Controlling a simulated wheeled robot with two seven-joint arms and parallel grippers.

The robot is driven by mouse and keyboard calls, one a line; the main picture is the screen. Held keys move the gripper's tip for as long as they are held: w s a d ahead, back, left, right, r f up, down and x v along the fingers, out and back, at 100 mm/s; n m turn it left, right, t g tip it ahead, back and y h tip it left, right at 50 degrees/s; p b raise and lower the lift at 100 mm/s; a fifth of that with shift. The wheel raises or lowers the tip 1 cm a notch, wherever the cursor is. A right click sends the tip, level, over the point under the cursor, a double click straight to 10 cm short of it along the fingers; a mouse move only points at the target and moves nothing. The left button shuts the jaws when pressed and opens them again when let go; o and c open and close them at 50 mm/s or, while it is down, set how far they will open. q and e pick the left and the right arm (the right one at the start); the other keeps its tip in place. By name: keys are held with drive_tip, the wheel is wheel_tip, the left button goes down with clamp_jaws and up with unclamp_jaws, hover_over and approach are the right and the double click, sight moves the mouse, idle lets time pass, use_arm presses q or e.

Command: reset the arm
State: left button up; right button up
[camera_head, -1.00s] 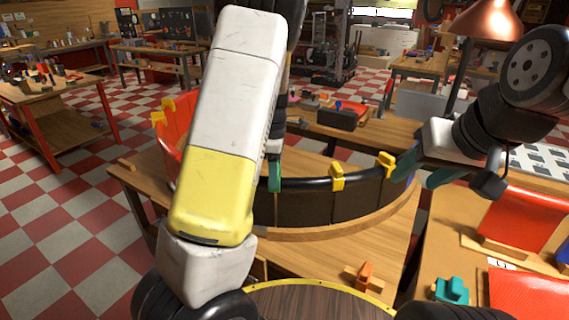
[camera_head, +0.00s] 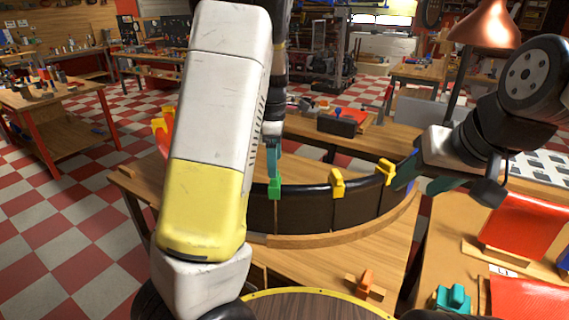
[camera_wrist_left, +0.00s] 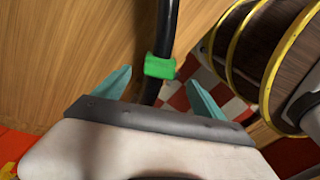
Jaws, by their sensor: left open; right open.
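My left arm crosses the head view. Its gripper (camera_head: 273,155) is partly hidden behind the arm link, with a teal finger showing just above a green clip (camera_head: 275,187). The clip sits on the black rim tube of the dark curved wall (camera_head: 310,205). In the left wrist view the left gripper's teal fingers (camera_wrist_left: 160,88) are spread apart, and the green clip (camera_wrist_left: 160,67) on the black tube lies beyond the gap, not gripped. My right gripper (camera_head: 425,183) is open and empty, near the right end of the wall.
Two yellow clips (camera_head: 337,183) sit on the rim tube to the right. An orange clamp (camera_head: 368,285) lies on the wooden bench (camera_head: 330,262). A teal block (camera_head: 453,297) and a red curved panel (camera_head: 522,225) are on the right table. A copper lamp (camera_head: 487,24) hangs behind my right arm.

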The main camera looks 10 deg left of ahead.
use_arm(q)
drive_tip(key=shift+r, duration=0.3)
drive_tip(key=shift+s, duration=0.1)
drive_tip(key=s+r+m+t, duration=0.2)
drive_tip(key=s+r+m, duration=0.2)
drive_tip(key=s+m, duration=0.2)
drive_tip(key=s+d+r+m+t+h, duration=0.1)
drive_tip(key=s+r+m+t, duration=0.1)
drive_tip(key=s+r+m, duration=0.2)
drive_tip(key=s+d+r+m+t+h, duration=0.1)
drive_tip(key=s+r+m, duration=0.3)
drive_tip(key=s+m, duration=0.5)
drive_tip(key=s+t, duration=0.1)
drive_tip(key=s, duration=0.4)
drive_tip(key=shift+r+m, duration=0.2)
drive_tip(key=shift+m, duration=0.1)
